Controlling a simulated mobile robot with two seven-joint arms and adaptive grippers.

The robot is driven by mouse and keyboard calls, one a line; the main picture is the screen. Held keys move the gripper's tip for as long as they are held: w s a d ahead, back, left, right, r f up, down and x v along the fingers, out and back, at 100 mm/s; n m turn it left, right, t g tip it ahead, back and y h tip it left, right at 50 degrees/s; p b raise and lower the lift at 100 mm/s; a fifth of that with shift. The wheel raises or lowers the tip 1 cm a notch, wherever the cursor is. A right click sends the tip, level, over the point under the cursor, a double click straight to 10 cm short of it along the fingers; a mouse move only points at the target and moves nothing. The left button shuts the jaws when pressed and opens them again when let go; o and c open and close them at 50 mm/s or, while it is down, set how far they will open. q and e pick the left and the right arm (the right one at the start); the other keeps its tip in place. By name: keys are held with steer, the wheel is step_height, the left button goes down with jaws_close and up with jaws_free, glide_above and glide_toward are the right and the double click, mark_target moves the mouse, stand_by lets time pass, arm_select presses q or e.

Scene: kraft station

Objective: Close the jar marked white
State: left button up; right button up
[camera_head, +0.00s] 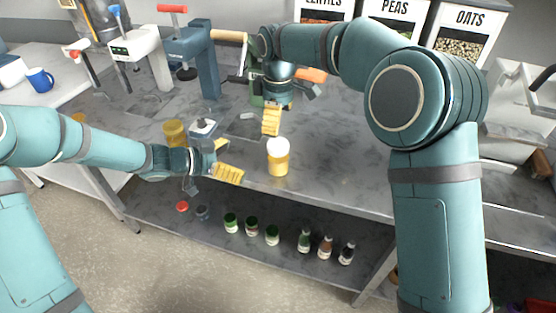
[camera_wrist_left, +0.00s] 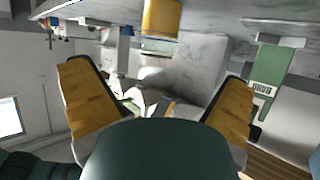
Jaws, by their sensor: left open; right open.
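A yellow jar (camera_head: 279,168) with a rounded white top (camera_head: 278,147) stands upright near the front edge of the grey table. I cannot tell whether the white top is a seated lid, and no marking is legible. My left gripper (camera_head: 224,160) is open and empty, left of this jar and apart from it. My right gripper (camera_head: 288,104) is open just behind and above the jar, one yellow finger pointing down near its white top. A yellow cylinder (camera_wrist_left: 161,18) shows at the top of the left wrist view, beyond the open left gripper (camera_wrist_left: 156,78).
Another yellow container (camera_head: 174,133) stands behind my left forearm. A small grey-white device (camera_head: 203,128) is close behind my left gripper. Presses (camera_head: 197,55) and a blue mug (camera_head: 40,79) are further back left. Several small jars and bottles (camera_head: 272,235) stand on the lower shelf.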

mark_target(278, 144)
arm_select(q)
steer(key=x, duration=1.3)
steer(key=shift+w+d, duration=0.15)
steer(key=shift+d, duration=0.05)
steer(key=shift+r, duration=0.1)
jaws_close()
arm_select(e)
steer(key=shift+s+f, duration=0.15)
steer(key=shift+f, duration=0.5)
steer(key=shift+w+r, duration=0.2)
steer(key=shift+r, duration=0.45)
steer(key=shift+f, duration=4)
